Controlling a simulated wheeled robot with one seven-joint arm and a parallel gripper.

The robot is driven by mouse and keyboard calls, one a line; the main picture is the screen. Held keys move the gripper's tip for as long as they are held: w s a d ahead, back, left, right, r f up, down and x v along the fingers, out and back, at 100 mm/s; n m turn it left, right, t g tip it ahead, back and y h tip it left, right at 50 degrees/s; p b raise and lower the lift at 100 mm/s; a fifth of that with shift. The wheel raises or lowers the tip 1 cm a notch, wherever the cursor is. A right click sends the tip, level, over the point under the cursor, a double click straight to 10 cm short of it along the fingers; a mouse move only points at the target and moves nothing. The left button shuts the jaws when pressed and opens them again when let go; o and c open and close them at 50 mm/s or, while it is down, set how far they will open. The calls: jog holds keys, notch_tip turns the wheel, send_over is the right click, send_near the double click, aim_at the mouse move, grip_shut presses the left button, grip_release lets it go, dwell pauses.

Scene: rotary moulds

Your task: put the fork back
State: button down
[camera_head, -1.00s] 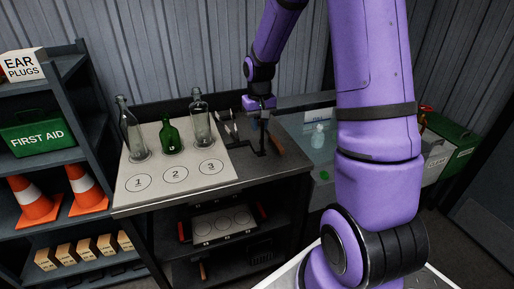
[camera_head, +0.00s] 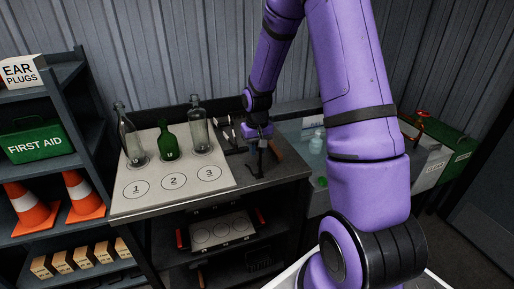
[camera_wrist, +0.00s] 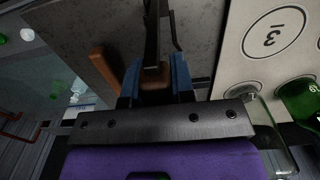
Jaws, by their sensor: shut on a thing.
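My gripper (camera_head: 259,137) is at the right part of the bench top, right of the bottles. In the wrist view its blue fingers (camera_wrist: 155,78) are shut on the brown handle of the fork (camera_wrist: 153,28). The fork's dark metal part stretches away from the fingers, over the grey bench surface. In the head view the fork (camera_head: 258,186) is a thin dark shape near the bench's front edge. I cannot tell whether it touches the bench. Its far end is cut off in the wrist view.
A pale board (camera_head: 215,184) with numbered circles carries clear and green bottles at its back row. Small tools (camera_head: 229,130) lie behind the gripper. Another brown handle (camera_wrist: 105,68) lies beside the gripper. A sink (camera_head: 302,130) is to the right, shelves (camera_head: 90,130) to the left.

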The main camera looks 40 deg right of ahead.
jog(key=c, duration=1)
grip_release()
jog(key=shift+o, duration=0.2)
notch_tip(320, 180, up, 11)
jog(key=shift+r, duration=0.2)
jog(key=shift+a+r, duration=0.1)
jog(key=shift+r, duration=0.5)
jog(key=s+a+r+n+t, duration=0.1)
jog(key=s+a+r, duration=0.3)
jog(key=s+r, duration=0.2)
jog(key=s+a+r+n+t, duration=0.1)
jog(key=s+a+r, duration=0.3)
jog(key=s, duration=0.7)
jog(key=s+a+r+n+t, duration=0.1)
jog(key=s+a+r+t, duration=0.2)
jog(key=s+a+r, duration=0.2)
jog(key=s+r, duration=0.2)
jog(key=s, duration=0.2)
jog(key=shift+s+r, duration=0.25)
jog(key=shift+r, duration=0.15)
